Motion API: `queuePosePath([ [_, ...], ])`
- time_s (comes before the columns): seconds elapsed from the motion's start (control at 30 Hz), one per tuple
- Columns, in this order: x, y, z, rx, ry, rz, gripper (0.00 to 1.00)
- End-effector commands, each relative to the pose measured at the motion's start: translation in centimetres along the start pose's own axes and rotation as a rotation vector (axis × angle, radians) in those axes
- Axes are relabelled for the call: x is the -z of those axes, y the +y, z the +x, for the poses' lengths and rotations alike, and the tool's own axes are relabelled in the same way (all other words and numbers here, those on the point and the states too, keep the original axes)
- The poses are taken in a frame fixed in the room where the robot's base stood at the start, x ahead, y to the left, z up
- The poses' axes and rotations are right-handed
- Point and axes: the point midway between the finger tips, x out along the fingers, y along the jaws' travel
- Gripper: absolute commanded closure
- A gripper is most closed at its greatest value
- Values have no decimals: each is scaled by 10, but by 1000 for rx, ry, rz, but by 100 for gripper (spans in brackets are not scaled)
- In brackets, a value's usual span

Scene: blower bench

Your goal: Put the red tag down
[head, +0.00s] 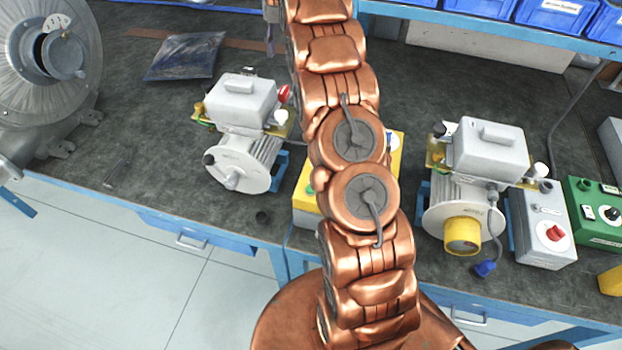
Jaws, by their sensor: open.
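No red tag can be made out for certain. A small red piece (284,93) shows at the right side of the left motor's grey terminal box (236,99); I cannot tell whether it is the tag. The left motor (238,165) stands on the dark bench top. My copper arm rises through the middle of the head view and leaves it at the top edge. My gripper cannot be made out, and my arm hides part of the bench behind it.
A grey blower (85,105) with a pale tag (56,22) stands at the left. A dark packet (187,56) lies behind the left motor. A second motor (463,205) with a yellow end, a grey switch box (542,228) and a green box (590,215) stand at the right. Blue bins (556,14) line the back.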

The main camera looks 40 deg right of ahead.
Motion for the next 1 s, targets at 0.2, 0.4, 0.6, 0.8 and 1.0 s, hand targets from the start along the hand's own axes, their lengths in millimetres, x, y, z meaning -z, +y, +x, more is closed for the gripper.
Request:
queuePosePath([
  [0.2, 35, 2, -14, 7, 1, 165, 55],
  [0.4, 74, -2, -23, 18, 2, 360, 55],
  [0.6, 114, -8, -30, 24, -5, 553, 55],
  [0.8, 155, -20, -30, 38, -9, 746, 55],
  [1.0, 197, -36, -29, 47, -20, 939, 55],
])
